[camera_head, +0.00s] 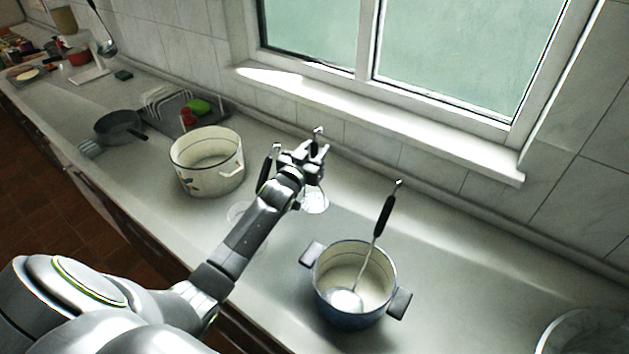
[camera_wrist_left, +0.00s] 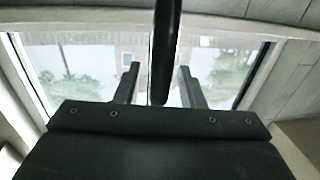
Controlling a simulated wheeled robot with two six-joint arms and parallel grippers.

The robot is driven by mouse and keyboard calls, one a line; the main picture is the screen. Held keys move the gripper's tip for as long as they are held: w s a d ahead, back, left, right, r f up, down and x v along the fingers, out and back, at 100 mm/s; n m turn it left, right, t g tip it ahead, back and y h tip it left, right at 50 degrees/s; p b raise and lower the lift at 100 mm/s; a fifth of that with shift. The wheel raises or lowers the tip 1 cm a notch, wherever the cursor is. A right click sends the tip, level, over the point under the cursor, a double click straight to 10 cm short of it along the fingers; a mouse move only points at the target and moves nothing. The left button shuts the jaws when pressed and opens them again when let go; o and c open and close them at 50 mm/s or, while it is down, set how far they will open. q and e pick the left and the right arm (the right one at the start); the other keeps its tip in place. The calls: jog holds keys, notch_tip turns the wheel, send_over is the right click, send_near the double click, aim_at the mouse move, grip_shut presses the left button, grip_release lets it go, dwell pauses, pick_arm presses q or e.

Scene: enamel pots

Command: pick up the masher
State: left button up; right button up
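A black-handled utensil (camera_head: 318,138) stands upright at my left gripper (camera_head: 314,152), its pale lower end showing on the counter below the wrist. Another black-handled utensil (camera_head: 267,166) stands just left of the gripper, partly behind my arm. I cannot tell which is the masher, as the heads are mostly hidden or unclear. In the left wrist view a dark handle (camera_wrist_left: 165,50) lies between the two fingers of my left gripper (camera_wrist_left: 160,85), with a gap on each side. The fingers are apart. My right gripper is not in view.
A blue pot (camera_head: 345,318) holding a ladle (camera_head: 384,217) stands right of my arm. A cream pot (camera_head: 207,170) stands left, with a dark pan (camera_head: 118,125) and dish rack (camera_head: 172,105) beyond. The window sill (camera_head: 400,115) runs behind. The right counter is mostly clear.

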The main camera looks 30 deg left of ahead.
pick_arm(q)
grip_shut()
jog(key=shift+r, duration=0.1)
